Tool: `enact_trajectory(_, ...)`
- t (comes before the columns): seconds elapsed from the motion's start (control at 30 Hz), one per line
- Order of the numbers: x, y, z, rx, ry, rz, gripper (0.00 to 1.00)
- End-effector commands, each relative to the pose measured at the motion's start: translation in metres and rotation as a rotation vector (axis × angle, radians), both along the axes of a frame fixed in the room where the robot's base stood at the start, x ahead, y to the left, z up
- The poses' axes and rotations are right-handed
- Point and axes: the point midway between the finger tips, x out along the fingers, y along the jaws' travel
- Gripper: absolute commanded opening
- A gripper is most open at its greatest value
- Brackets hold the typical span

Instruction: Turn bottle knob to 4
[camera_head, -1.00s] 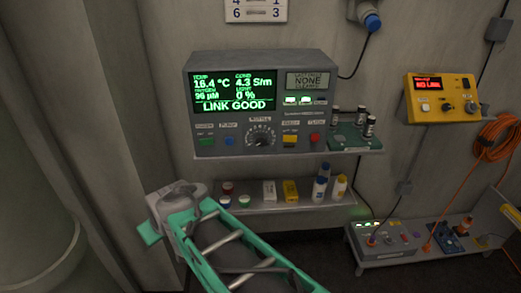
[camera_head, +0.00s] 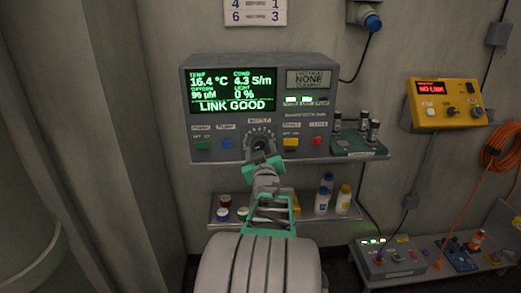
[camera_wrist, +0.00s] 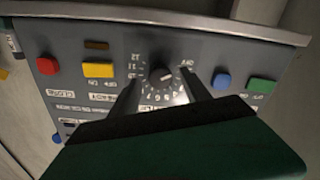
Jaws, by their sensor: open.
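The bottle knob (camera_wrist: 161,77) is a dark round dial with a light pointer mark, ringed by numbers and an OFF mark, on the front of the grey control unit (camera_head: 330,130). In the wrist view its pointer aims roughly toward the right, near the OFF side; the exact setting is too small to tell. My gripper (camera_wrist: 160,88) is open, with one dark finger on each side of the knob. I cannot tell whether the fingers touch it. In the head view my gripper (camera_head: 262,165) partly covers the knob (camera_head: 259,141) and the dial's lower part.
Beside the knob are a blue button (camera_wrist: 221,83), a green button (camera_wrist: 261,85), a yellow switch (camera_wrist: 98,70) and a red button (camera_wrist: 48,66). A rack of dark vials (camera_head: 364,137) stands to the right. Bottles and jars (camera_head: 325,195) stand on the shelf below.

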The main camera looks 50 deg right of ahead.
Motion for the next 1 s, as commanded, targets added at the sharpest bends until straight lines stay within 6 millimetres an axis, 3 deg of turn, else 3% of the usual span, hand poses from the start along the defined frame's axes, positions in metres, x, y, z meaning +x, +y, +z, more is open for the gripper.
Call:
enact_trajectory(0.27,0.0024,-0.0025,-0.0002,0.000,0.000,0.000,0.56)
enact_trajectory(0.9,0.0022,-0.0023,-0.0002,0.001,0.001,0.000,0.03)
enact_trajectory(1.0,0.0022,-0.0023,-0.0003,0.001,0.001,0.000,0.00)
